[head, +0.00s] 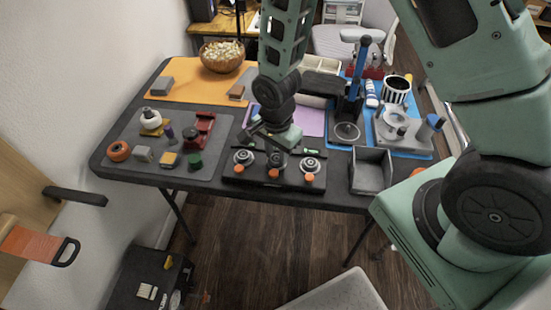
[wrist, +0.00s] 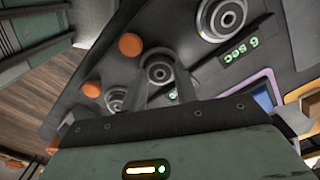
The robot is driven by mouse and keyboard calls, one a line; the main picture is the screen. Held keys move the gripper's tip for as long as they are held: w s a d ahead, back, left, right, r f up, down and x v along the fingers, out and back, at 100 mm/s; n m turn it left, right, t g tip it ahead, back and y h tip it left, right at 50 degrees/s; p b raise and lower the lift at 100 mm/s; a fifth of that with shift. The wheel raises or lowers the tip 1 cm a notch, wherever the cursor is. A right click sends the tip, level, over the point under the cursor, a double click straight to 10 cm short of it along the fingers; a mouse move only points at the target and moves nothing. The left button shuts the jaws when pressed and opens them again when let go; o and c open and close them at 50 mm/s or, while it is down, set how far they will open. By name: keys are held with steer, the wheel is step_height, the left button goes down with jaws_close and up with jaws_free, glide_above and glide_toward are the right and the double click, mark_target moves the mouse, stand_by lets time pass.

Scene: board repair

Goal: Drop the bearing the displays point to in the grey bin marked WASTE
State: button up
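A black test stand (head: 235,172) near the table's front edge holds three silver-and-black bearings, each with an orange knob in front. The left bearing (head: 243,157) and right bearing (head: 310,165) show clearly; the middle bearing (head: 277,161) is partly behind my gripper. In the wrist view, my gripper (wrist: 160,82) is open, its fingers apart and pointing at the middle bearing (wrist: 160,72); contact cannot be told. A green display (wrist: 240,48) beside one outer bearing (wrist: 228,18) reads "6 sec". The middle display (wrist: 173,95) is mostly hidden. The grey bin (head: 372,178) looks empty; no marking is legible.
A grey mat (head: 120,171) with several small parts lies left of the stand. A blue mat (head: 415,152) with a blue-handled tool (head: 357,70) lies behind and right of the bin. A wooden bowl (head: 222,58) stands at the back on an orange mat (head: 190,92).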

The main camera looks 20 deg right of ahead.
mark_target(276, 158)
steer(key=shift+r, duration=0.15)
steer(key=shift+r+p, duration=2.05)
steer(key=shift+r, duration=0.4)
